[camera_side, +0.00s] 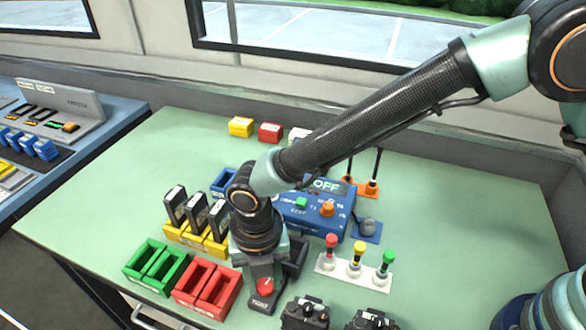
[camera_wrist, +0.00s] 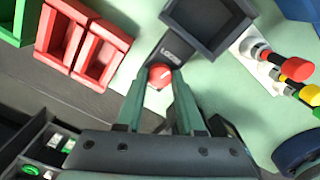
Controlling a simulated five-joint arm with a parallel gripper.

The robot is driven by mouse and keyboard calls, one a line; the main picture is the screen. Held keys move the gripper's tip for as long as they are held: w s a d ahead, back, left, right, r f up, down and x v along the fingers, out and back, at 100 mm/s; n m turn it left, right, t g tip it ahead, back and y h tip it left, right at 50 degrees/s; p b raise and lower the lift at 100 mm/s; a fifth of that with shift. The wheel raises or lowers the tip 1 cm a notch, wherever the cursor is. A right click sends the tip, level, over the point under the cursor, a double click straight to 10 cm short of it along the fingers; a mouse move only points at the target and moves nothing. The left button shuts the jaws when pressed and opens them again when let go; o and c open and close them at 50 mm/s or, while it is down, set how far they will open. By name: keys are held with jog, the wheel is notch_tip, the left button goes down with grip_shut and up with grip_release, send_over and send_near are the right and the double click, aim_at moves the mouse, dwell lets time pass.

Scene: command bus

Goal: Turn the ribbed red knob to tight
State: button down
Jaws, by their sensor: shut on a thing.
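The red knob (camera_side: 265,287) sits on a small dark base (camera_side: 262,303) near the front edge of the table. In the wrist view the knob (camera_wrist: 160,75) shows between my fingertips, with a pale mark on its top. The dark base (camera_wrist: 172,50) carries a pale label that I cannot read fully. My gripper (camera_wrist: 160,84) is shut on the knob from above, one green finger on each side. In the side view my gripper (camera_side: 266,278) points down at the knob and hides part of it. The knob's ribs are too small to make out.
Red bins (camera_side: 207,290) and green bins (camera_side: 154,267) stand left of the knob. A dark grey bin (camera_wrist: 207,28) is close beside it. A white strip with red, yellow and green-topped plungers (camera_side: 354,271) and black boxes (camera_side: 305,314) lie right. A blue control box (camera_side: 325,222) is behind.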

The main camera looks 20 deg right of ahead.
jog(key=m, duration=0.4)
jog(key=shift+m, duration=0.3)
jog(key=m, duration=0.3)
jog(key=shift+m, duration=0.4)
jog(key=m, duration=1.2)
jog(key=shift+m, duration=0.3)
jog(key=m, duration=0.3)
jog(key=shift+m, duration=0.3)
jog(key=m, duration=0.4)
jog(key=shift+r+m, duration=0.1)
jog(key=shift+m, duration=2)
